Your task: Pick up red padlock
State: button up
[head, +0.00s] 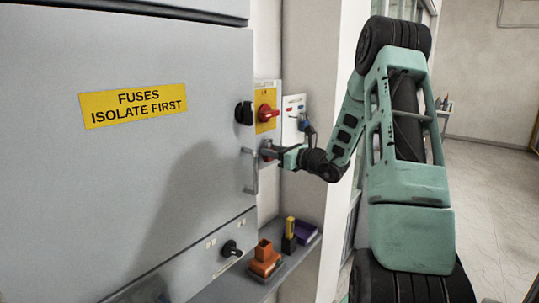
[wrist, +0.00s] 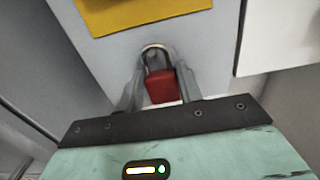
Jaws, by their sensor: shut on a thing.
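The red padlock (wrist: 161,88) shows in the wrist view between the two fingers of my gripper (wrist: 158,72), its grey shackle at the top, up against the pale panel. My gripper is shut on the padlock. In the head view my gripper (head: 268,151) reaches left to the narrow panel beside the large grey cabinet, below the red rotary switch. The padlock is small there and mostly hidden by the fingers. I cannot tell whether the shackle still hangs on something.
The grey cabinet (head: 130,180) has a vertical handle (head: 250,172) just left of my gripper. A yellow plate with a red switch (head: 266,112) is above. A white box (head: 293,118) hangs right. Below, a shelf (head: 222,289) carries an orange item (head: 264,262) and a purple bin (head: 305,232).

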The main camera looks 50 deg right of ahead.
jog(key=shift+r, duration=0.1)
jog(key=shift+r+b, duration=0.4)
jog(key=shift+b, duration=0.2)
jog(key=s+d+r+b, duration=0.1)
jog(key=s+b, duration=0.4)
jog(key=s, duration=1.3)
jog(key=shift+d+r, duration=0.15)
jog(key=shift+r, duration=0.2)
jog(key=shift+r, duration=0.1)
jog(key=shift+s, duration=0.1)
jog(key=s, duration=0.6)
jog(key=shift+s+d, duration=0.3)
jog(key=shift+s, duration=0.1)
jog(key=shift+w, duration=0.1)
